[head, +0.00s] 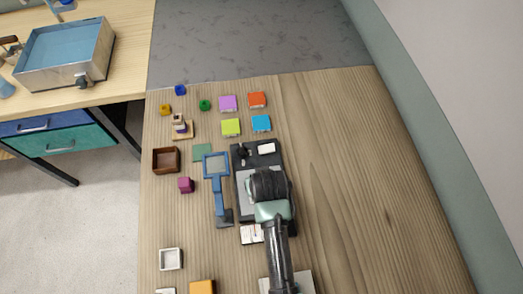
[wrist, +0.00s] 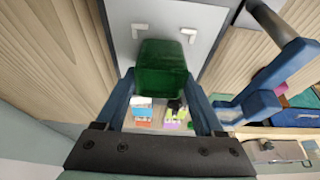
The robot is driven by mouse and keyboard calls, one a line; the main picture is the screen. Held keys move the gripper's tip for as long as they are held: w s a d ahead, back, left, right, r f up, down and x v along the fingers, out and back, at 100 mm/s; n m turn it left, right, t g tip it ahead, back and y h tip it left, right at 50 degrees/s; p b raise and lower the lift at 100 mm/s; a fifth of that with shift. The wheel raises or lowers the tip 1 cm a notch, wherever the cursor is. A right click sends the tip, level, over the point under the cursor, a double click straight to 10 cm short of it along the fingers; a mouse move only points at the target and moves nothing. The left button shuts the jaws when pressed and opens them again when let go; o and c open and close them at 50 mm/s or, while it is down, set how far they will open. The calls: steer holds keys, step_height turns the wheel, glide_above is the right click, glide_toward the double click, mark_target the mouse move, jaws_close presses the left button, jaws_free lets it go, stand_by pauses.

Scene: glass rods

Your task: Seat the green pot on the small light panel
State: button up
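A dark green pot (wrist: 162,68) sits between the two fingers of my gripper (wrist: 161,82) in the wrist view. The fingers close on its left and right sides. The grey light panel (wrist: 160,17) lies behind it, with white corner marks (wrist: 188,34) just beyond the pot. I cannot tell whether the pot touches the panel or hangs above it. In the head view my arm covers the pot and much of the dark-framed board with the grey panel (head: 243,181).
A blue framed stand (head: 216,168) is close to the board's left. A brown box (head: 166,160), a magenta block (head: 186,185) and several coloured tiles and cubes lie left and behind. A white tray (head: 171,259) is at front left. The table's right side is clear.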

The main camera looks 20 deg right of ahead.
steer(key=o, duration=0.4)
steer(key=shift+o, duration=0.2)
steer(key=v, duration=1.3)
steer(key=shift+b, duration=0.4)
steer(key=w+a+r+t, duration=0.1)
steer(key=w+r+t, duration=0.5)
steer(key=w+r, duration=0.65)
steer(key=w+a+r+n+t, duration=0.1)
steer(key=w+a+r+t, duration=0.15)
steer(key=r, duration=0.75)
steer(key=w+a+r+n+t, duration=0.1)
steer(key=r+t, duration=0.3)
steer(key=r, duration=0.6)
steer(key=s+a+r+t, duration=0.2)
steer(key=s+r+t, duration=0.1)
steer(key=r, duration=0.6)
steer(key=s+a+r+t, duration=0.2)
steer(key=s+r+t, duration=0.2)
steer(key=r, duration=0.4)
steer(key=s+a+r+n+t+y+b, duration=0.1)
steer(key=s+a+r+t, duration=0.1)
steer(key=r, duration=0.7)
steer(key=shift+s+a+r+t, duration=0.4)
steer(key=shift+s+t, duration=0.45)
steer(key=shift+s, duration=0.3)
